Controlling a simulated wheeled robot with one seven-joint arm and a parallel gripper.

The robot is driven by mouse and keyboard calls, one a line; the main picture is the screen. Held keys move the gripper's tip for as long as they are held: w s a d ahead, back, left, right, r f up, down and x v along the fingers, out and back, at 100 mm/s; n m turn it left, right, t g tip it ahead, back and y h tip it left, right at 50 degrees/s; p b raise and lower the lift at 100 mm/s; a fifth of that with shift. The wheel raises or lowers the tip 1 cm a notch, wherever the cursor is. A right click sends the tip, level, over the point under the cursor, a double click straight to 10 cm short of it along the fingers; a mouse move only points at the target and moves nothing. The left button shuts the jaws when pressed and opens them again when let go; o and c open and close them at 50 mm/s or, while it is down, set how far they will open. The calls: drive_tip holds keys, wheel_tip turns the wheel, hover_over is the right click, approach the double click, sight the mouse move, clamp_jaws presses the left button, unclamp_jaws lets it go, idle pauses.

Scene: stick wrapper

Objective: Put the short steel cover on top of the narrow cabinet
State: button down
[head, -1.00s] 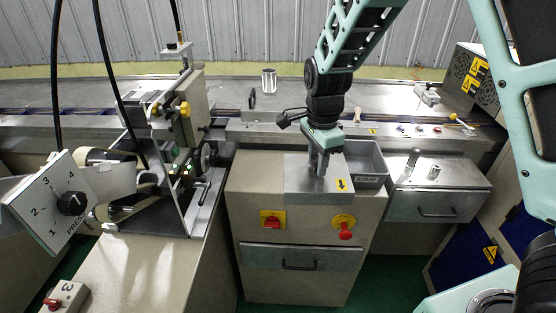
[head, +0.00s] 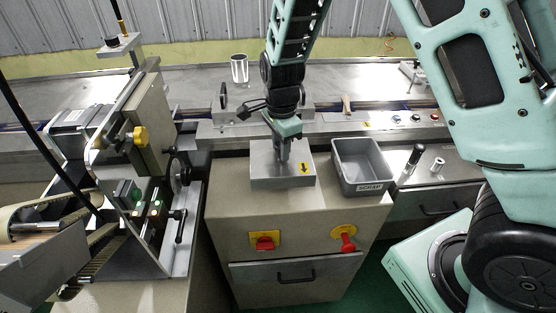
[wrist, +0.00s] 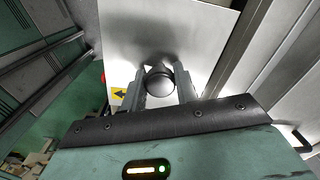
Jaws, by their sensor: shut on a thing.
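The short steel cover (head: 268,181) is a low grey metal box with a yellow arrow label. It is over the top of the narrow cabinet (head: 225,205), left of the scrap tray, and looks level. I cannot tell whether its underside touches the cabinet. My gripper (head: 283,158) points down and is shut on the cover's knob. In the wrist view, the round dark knob (wrist: 160,82) is between both fingers, with the bright cover top (wrist: 130,35) around it. The fingers hide the knob in the head view.
A grey scrap tray (head: 362,187) stands just right of the cover. A red switch (head: 265,243) and a red knob (head: 347,238) are on the cabinet front. A machine (head: 145,190) stands at left. A steel cup (head: 240,68) is on the back table.

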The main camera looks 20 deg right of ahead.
drive_tip(key=shift+f+p, duration=0.3)
drive_tip(key=shift+f, duration=2.1)
drive_tip(key=shift+f, duration=0.1)
drive_tip(key=c, duration=1.1)
unclamp_jaws()
drive_tip(key=shift+o, duration=0.2)
